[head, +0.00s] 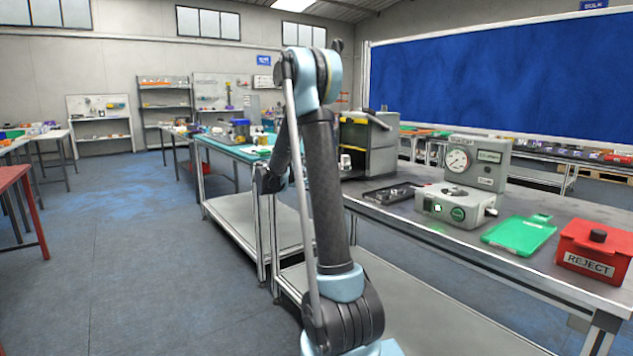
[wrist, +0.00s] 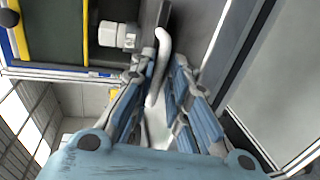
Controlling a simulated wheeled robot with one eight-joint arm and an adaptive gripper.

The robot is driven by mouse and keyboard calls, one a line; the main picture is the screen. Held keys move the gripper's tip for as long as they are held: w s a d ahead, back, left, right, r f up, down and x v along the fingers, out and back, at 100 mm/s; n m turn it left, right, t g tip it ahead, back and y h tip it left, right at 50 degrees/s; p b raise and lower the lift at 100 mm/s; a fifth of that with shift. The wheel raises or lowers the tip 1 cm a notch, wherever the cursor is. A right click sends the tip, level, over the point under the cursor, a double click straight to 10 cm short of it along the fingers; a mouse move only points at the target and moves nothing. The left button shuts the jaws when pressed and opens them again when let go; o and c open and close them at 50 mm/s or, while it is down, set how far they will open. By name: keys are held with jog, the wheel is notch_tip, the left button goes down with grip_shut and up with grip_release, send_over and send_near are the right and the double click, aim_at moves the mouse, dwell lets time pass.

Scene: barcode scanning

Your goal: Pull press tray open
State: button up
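In the wrist view my gripper (wrist: 165,62) points at a grey machine. Its two fingers are drawn close together, with a pale curved handle bar (wrist: 163,45) between them. They appear to touch the bar from both sides. I take this bar to be the press tray's handle, but the tray itself is hard to make out. In the head view the grey machine with a yellow edge (head: 384,145) stands at the far end of the grey bench. My arm hides the gripper and the handle there.
On the bench (head: 560,262) are a dark shallow tray (head: 392,193), a grey gauge unit (head: 474,163), a green tray (head: 520,234) and a red reject box (head: 596,247). A green-topped table (head: 228,148) stands left of my arm. The floor at left is open.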

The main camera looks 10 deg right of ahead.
jog(key=v, duration=1.2)
jog(key=shift+f, duration=0.1)
jog(key=s+d+f+m+g+y, duration=0.1)
jog(key=s+d+f+y, duration=0.1)
jog(key=s, duration=0.6)
jog(key=s+d+f+g+y, duration=0.1)
jog(key=s+d+f+y, duration=0.15)
jog(key=s, duration=0.55)
jog(key=s+d+f+m+g+y, duration=0.1)
jog(key=s+d+f+y, duration=0.15)
jog(key=s, duration=0.55)
jog(key=s+a+f+y, duration=0.2)
jog(key=s+f, duration=0.2)
jog(key=s, duration=0.2)
jog(key=s+a+f+m+y, duration=0.1)
jog(key=s+a+f+y, duration=0.2)
jog(key=s, duration=0.4)
jog(key=s+a+f+m+y, duration=0.1)
jog(key=s+a+f+y, duration=0.1)
jog(key=s+f, duration=0.3)
jog(key=shift+s+a+g, duration=0.3)
jog(key=shift+s, duration=0.7)
